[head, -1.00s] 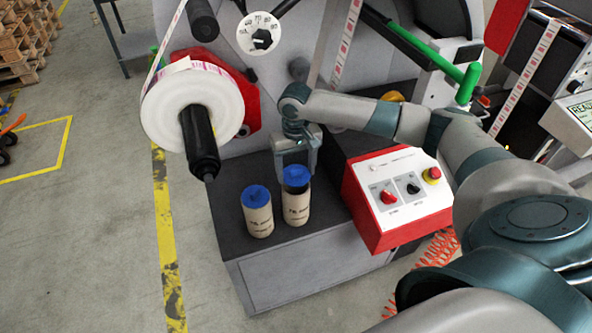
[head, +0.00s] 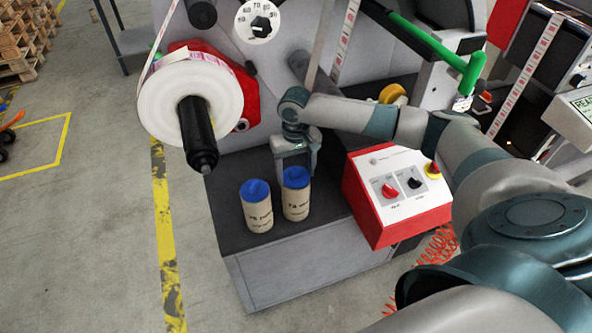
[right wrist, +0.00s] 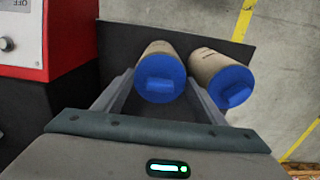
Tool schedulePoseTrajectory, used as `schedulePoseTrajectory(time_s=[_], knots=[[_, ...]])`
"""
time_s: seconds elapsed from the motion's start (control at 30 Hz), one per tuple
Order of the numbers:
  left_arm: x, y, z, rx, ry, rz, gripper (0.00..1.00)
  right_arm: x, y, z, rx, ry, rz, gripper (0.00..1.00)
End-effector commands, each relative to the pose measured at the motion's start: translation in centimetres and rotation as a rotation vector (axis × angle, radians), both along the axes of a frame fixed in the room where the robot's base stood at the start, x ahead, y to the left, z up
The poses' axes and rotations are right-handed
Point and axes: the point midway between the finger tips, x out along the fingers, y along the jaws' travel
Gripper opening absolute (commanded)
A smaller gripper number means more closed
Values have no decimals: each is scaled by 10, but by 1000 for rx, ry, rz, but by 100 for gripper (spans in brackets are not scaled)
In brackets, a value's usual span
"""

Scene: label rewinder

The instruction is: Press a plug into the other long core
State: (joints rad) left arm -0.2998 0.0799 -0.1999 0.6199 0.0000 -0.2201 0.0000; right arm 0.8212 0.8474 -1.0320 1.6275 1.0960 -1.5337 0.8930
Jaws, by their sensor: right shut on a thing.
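Two tan cardboard cores stand upright side by side on the dark shelf. The right core (head: 297,206) has a blue plug (head: 296,178) in its top, with no gap visible between plug and rim. My right gripper (head: 296,163) is above it, shut on this plug. In the right wrist view this plug (right wrist: 160,78) lies between the two fingers, on its core (right wrist: 158,48). The left core (head: 258,215) also has a blue plug (head: 255,191) in its top; that plug (right wrist: 232,86) is beside the fingers in the wrist view. My left gripper is not in view.
The red control box (head: 398,190) stands close to the right of the cores. A label roll (head: 190,95) on a black spindle (head: 199,135) overhangs at the upper left. The dark shelf (head: 290,238) is bare in front of the cores.

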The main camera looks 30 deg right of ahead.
Motion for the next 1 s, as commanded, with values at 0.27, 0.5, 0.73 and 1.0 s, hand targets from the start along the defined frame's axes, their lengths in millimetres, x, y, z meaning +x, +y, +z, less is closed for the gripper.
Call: schedulePoseTrajectory(time_s=[0.27,0.5,0.73,1.0], knots=[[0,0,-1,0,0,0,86,-2,1,-5,-1,5,1,43],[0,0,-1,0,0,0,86,-3,1,-7,-1,8,2,43],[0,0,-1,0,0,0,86,-4,1,-8,-1,12,2,43],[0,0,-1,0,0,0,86,-5,2,-10,-1,15,3,43]])
